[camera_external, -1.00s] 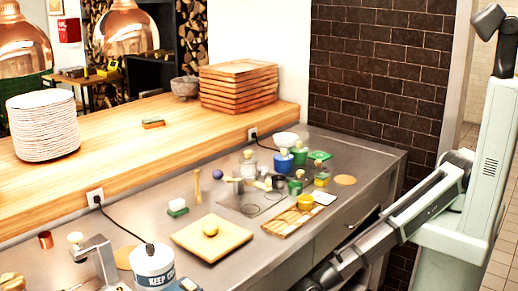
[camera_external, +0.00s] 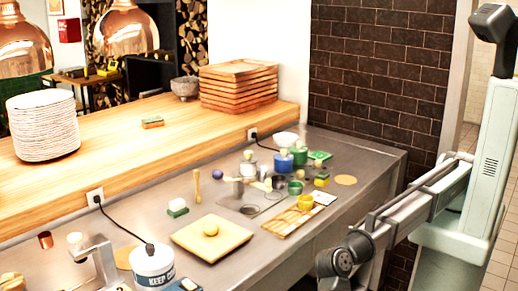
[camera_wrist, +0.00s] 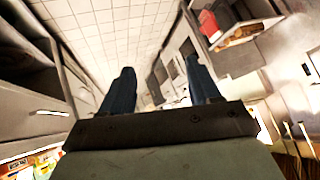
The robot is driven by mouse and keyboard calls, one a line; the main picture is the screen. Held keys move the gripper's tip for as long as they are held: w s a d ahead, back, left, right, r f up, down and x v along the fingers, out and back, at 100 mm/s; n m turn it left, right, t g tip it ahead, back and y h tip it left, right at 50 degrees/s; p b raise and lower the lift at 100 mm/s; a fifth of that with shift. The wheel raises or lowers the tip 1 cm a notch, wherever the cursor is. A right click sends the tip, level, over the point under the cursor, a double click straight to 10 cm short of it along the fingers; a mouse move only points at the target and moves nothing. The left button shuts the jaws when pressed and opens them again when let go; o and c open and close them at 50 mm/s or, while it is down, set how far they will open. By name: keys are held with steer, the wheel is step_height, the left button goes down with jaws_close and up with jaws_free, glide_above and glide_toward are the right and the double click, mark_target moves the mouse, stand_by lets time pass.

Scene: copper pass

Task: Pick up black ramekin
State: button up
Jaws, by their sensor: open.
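Small dark round items stand among the cups in the external view. One dark round shape (camera_external: 249,210) is on the grey mat and a dark cup (camera_external: 279,182) stands farther back. I cannot tell for sure which is the black ramekin. My gripper (camera_wrist: 160,88) shows in the wrist view with two dark fingers wide apart and nothing between them. It points away from the counter items, towards a tiled surface. My gripper is out of sight in the external view, where my arm bends at the counter's front right. No ramekin shows in the wrist view.
Green, blue and yellow containers (camera_external: 283,162) crowd around the dark items. A wooden tray (camera_external: 275,229) with a yellow cup lies in front, and a cutting board (camera_external: 193,247) to the left. A white tub (camera_external: 153,268) stands nearer. The steel counter (camera_external: 372,160) is clear at far right.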

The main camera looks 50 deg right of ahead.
step_height(320, 180, up, 6)
steer(key=w+d+f+n, duration=0.1)
steer(key=w, duration=0.1)
steer(key=w+d+r+n+t+h, duration=0.1)
steer(key=w+d+r, duration=0.2)
steer(key=w+d, duration=0.45)
steer(key=w+d+r+t, duration=0.15)
steer(key=w+d, duration=0.25)
steer(key=w, duration=0.6)
steer(key=w+d+r+n+t+h, duration=0.1)
steer(key=w+d+r, duration=0.35)
steer(key=w, duration=0.35)
step_height(320, 180, up, 3)
steer(key=m+t+h, duration=0.2)
steer(key=h, duration=0.3)
glide_above(278, 179)
steer(key=s, duration=0.2)
steer(key=f, duration=0.5)
steer(key=a+f, duration=0.1)
steer(key=f, duration=0.1)
steer(key=shift+w+f, duration=0.25)
steer(key=shift+f, duration=0.05)
steer(key=shift+a+f, duration=0.2)
steer(key=shift+f, duration=1.2)
steer(key=shift+a+f, duration=0.15)
steer(key=shift+f, duration=1.2)
steer(key=shift+c, duration=0.3)
steer(key=c, duration=0.6)
